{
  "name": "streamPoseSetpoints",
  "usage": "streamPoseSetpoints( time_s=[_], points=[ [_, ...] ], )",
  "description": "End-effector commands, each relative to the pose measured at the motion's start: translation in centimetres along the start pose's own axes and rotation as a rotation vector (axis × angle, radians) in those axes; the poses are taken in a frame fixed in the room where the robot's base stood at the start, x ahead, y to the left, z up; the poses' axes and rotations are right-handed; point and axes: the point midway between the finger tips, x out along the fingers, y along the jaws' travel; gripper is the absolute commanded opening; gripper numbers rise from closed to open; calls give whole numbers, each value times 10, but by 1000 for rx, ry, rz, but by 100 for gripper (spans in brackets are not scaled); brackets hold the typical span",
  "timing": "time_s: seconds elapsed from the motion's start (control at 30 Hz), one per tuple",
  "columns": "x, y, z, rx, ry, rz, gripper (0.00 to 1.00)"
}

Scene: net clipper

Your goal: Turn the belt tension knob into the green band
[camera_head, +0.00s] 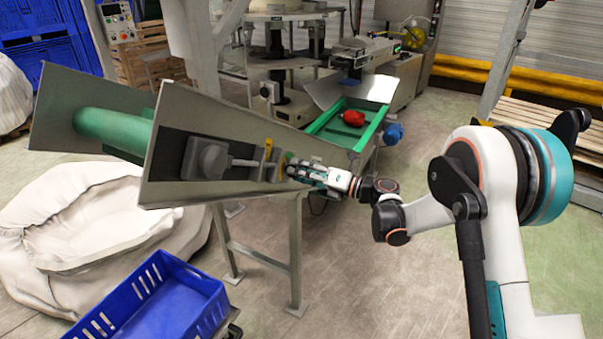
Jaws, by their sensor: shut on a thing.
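My gripper (298,171) is at the right end of the conveyor's side frame (185,128), reaching in from the right. Its fingers are shut at the tensioner, on the belt tension knob, which they hide almost fully. A small green and yellow patch (289,157) shows just above the fingers; I cannot tell where the knob's pointer stands against the green band. A grey rod and bracket (268,160) with a yellow part lie just left of the gripper. The green belt roller (112,129) is at the left end.
A grey motor block (207,158) is on the frame left of the rod. A steel leg (296,250) stands below my gripper. A blue crate (155,300) and a white sack (90,230) are at lower left. A green tray conveyor holding a red item (353,118) is behind. Floor at lower middle is clear.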

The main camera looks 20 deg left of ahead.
Motion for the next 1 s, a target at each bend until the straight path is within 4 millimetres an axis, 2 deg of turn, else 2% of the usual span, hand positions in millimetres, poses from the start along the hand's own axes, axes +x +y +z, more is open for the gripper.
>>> streamPoseSetpoints(
  time_s=[0.6, 1.0],
  points=[
    [0, 0, 1, 582, -2, 0, 18],
    [0, -1, 1, 866, -3, 0, 18]
  ],
)
